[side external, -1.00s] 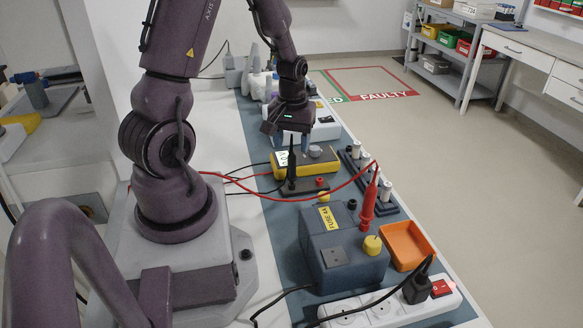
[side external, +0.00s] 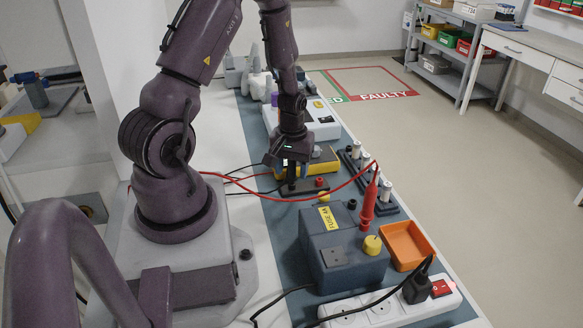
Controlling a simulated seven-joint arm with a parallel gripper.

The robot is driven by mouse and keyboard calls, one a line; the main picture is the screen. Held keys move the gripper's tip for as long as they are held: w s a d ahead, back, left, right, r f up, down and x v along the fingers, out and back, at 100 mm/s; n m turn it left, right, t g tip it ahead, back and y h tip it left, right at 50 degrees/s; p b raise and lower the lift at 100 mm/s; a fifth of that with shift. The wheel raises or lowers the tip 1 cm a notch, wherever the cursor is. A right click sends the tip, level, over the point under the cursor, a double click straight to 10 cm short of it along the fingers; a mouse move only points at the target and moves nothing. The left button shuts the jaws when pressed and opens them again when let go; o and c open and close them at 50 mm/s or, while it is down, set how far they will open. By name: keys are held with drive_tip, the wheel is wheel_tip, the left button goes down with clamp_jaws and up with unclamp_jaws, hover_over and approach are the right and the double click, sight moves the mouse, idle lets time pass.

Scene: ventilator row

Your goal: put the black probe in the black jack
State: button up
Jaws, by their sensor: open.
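The black probe (side external: 291,182) stands upright in a dark holder block (side external: 312,189) in front of the yellow meter; its upper part is mostly hidden by my gripper. My gripper (side external: 293,171) points down over the probe, open, with its fingers about the probe's upper body. I cannot tell whether they touch it. The black jack (side external: 351,204) is on the top of the grey-blue fuse box (side external: 340,235), to the right of and nearer than the probe, and looks empty.
A red probe (side external: 368,205) stands upright in the fuse box, its red lead arching across to the left. A yellow knob (side external: 372,245), an orange tray (side external: 406,245) and a power strip (side external: 385,307) are close by. A rail with white-topped posts (side external: 365,172) lies to the right.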

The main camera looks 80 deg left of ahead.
drive_tip(key=shift+c, duration=0.4)
clamp_jaws()
drive_tip(key=shift+r, duration=0.1)
drive_tip(key=shift+r, duration=2.4)
